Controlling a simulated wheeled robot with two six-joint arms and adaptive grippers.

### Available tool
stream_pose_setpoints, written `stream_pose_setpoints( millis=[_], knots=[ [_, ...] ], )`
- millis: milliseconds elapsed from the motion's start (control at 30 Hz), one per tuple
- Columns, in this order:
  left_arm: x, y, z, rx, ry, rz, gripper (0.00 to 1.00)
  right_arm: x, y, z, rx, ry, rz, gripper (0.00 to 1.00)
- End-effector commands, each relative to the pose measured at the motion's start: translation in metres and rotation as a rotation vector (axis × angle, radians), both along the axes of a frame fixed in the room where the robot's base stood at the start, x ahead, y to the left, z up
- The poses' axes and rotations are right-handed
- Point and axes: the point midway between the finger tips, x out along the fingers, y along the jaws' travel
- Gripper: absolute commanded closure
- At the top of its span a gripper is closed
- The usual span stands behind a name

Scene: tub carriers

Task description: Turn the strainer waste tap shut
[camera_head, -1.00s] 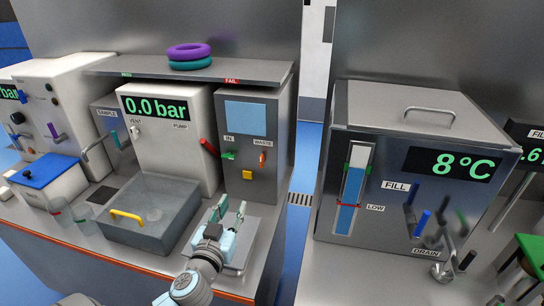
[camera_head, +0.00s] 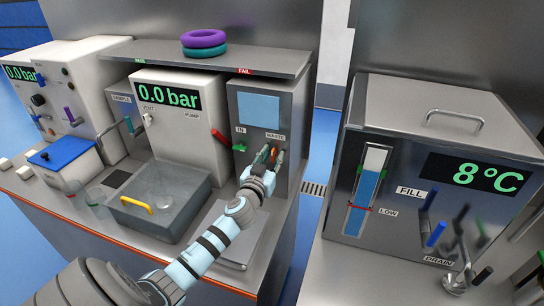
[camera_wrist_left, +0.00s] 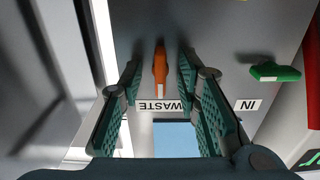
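The strainer waste tap has an orange handle (camera_head: 273,151) on the front of the grey cabinet (camera_head: 243,108), just below the WASTE label. In the left wrist view the orange handle (camera_wrist_left: 160,68) lies lengthwise in line with the fingers, its white-marked end towards the WASTE label (camera_wrist_left: 163,105). My left gripper (camera_head: 269,156) is at the tap. In its wrist view the green-padded fingers (camera_wrist_left: 160,92) are spread, one on each side of the handle, with visible gaps. The fingers partly hide the handle in the head view. My right gripper does not show.
The green IN tap (camera_head: 239,148) sits left of the waste tap; it also shows in the wrist view (camera_wrist_left: 275,72). A red lever (camera_head: 221,138) is on the pump unit.

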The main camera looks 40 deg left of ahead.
Motion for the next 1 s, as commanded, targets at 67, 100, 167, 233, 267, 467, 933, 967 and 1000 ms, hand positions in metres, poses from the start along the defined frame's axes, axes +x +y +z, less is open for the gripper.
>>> stream_pose_setpoints(
  millis=[67,100,167,233,267,467,933,967,1000],
  knots=[
    [0.0013,0.0001,0.0002,0.0,-0.001,-0.001,0.7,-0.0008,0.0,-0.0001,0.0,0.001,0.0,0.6],
    [0.0013,0.0001,0.0002,0.0,-0.001,-0.001,0.7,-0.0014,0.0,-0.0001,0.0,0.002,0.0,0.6],
    [0.0011,0.0001,0.0,0.0,-0.001,-0.001,0.7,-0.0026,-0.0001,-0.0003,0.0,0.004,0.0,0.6],
    [0.001,0.0001,0.0,0.0,0.0,0.0,0.71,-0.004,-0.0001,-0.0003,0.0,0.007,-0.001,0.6],
    [0.0009,0.0001,0.0,0.0,0.0,0.0,0.76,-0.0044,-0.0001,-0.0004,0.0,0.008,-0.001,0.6],
    [0.0008,0.0002,-0.0001,0.0,0.0,0.0,1.0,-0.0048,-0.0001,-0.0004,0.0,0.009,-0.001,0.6],
    [0.0007,-0.0001,-0.0003,0.072,0.025,0.001,1.0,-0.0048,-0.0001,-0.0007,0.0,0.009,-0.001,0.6],
    [0.0007,-0.0002,-0.0003,0.086,0.03,0.001,1.0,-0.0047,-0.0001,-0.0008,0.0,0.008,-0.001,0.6],
    [0.0008,-0.0002,-0.0003,0.108,0.037,0.001,1.0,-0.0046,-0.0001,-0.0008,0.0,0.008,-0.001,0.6]
  ],
)
